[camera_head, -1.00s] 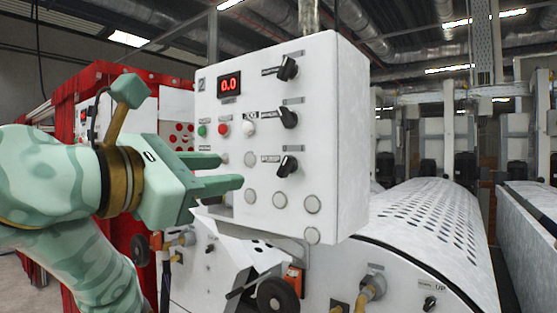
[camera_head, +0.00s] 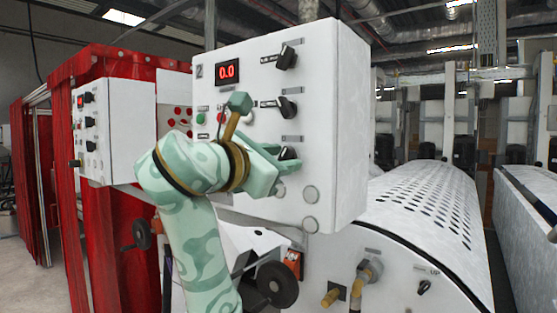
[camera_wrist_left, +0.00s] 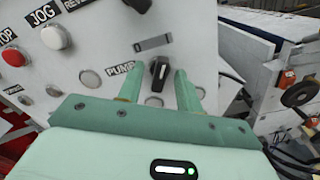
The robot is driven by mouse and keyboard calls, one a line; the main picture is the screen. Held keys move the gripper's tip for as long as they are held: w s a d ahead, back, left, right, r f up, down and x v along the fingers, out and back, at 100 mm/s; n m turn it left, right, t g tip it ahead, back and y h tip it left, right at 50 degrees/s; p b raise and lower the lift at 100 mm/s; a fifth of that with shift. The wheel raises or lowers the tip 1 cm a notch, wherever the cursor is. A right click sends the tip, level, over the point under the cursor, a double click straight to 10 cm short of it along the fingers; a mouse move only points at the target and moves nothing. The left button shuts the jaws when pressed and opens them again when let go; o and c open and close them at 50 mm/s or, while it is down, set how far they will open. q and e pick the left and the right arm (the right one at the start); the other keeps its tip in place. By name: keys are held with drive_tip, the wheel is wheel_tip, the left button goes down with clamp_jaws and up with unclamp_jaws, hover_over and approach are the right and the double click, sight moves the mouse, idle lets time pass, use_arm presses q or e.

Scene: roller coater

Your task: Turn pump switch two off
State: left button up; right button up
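The lowest of three black rotary switches (camera_head: 288,153) on the white control box (camera_head: 335,120) is partly hidden behind my left gripper (camera_head: 290,165) in the head view. In the left wrist view this black switch (camera_wrist_left: 160,74) has a white line on its handle, which stands nearly upright. A label beginning "PUMP" is to its left; the rest of the label is hidden. My left gripper (camera_wrist_left: 160,85) is open, with one finger on each side of the switch and gaps still visible. My right gripper is not in view.
Two more black switches, an upper one (camera_head: 287,57) and a middle one (camera_head: 287,107), sit above. A red display (camera_head: 228,72) reads 0.0. A green button (camera_head: 201,118) and a red button (camera_wrist_left: 14,57) are on the left side. Round blank covers (camera_head: 311,194) lie below.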

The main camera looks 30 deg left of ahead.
use_arm(q)
clamp_jaws()
drive_tip(key=shift+n, duration=0.4)
drive_tip(key=n+b, duration=0.2)
drive_tip(key=n, duration=0.3)
drive_tip(key=shift+f+n+b, duration=0.15)
drive_tip(key=shift+n+b, duration=0.2)
drive_tip(key=shift+n, duration=0.05)
drive_tip(key=n+b, duration=0.2)
drive_tip(key=n, duration=0.3)
drive_tip(key=shift+n, duration=0.4)
unclamp_jaws()
